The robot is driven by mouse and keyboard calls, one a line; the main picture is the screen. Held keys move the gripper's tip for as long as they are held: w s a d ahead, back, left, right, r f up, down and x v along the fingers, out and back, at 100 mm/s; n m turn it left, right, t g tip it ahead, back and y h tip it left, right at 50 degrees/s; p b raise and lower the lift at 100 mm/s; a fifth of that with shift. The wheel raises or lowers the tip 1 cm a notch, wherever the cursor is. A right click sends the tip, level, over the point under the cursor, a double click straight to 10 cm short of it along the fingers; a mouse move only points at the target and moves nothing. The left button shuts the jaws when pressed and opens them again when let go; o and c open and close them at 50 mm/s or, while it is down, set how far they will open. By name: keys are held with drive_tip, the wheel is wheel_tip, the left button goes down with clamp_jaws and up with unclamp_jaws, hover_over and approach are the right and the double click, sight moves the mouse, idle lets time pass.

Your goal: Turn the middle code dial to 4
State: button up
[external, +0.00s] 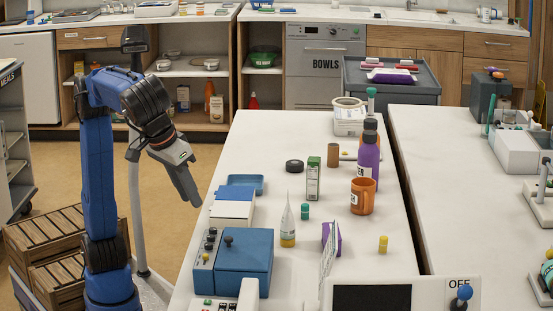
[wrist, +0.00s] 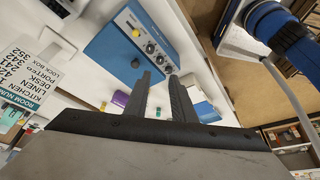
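The blue box (external: 246,262) has a light panel on its left side with a row of small dark dials (external: 210,238) and a yellow knob. In the wrist view the blue box (wrist: 115,50) lies at upper centre, with the yellow knob (wrist: 135,32) at the panel's upper end. The middle code dial (wrist: 150,48) is dark and round, between two similar dials; its number is too small to read. My gripper (external: 196,202) hangs above and left of the table, apart from the box. In the wrist view its two fingers (wrist: 160,76) are apart with nothing between them.
A printed sign (wrist: 42,72) with words and numbers, including "LOST BOX 352", shows in the wrist view. A white-and-blue box (external: 232,210) and blue tray (external: 246,183) stand behind the blue box. A tube (external: 288,232), orange mug (external: 361,196) and purple bottle (external: 369,150) stand rightward.

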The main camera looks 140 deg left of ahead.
drive_tip(key=v, duration=0.6)
drive_tip(key=s+a+f+m+t+h, duration=0.2)
drive_tip(key=s+f+m, duration=0.5)
drive_tip(key=s+f, duration=0.4)
drive_tip(key=s+a+f+m+t+h, duration=0.1)
drive_tip(key=s+a+f+m, duration=0.3)
drive_tip(key=s, duration=1.6)
drive_tip(key=shift+s+a+f+m+t+h, duration=0.15)
drive_tip(key=shift+a+f+m+t+h, duration=0.25)
drive_tip(key=shift+f+m, duration=2.8)
wheel_tip(320, 180, down, 2)
drive_tip(key=shift+f+n, duration=0.1)
drive_tip(key=shift+n, duration=1)
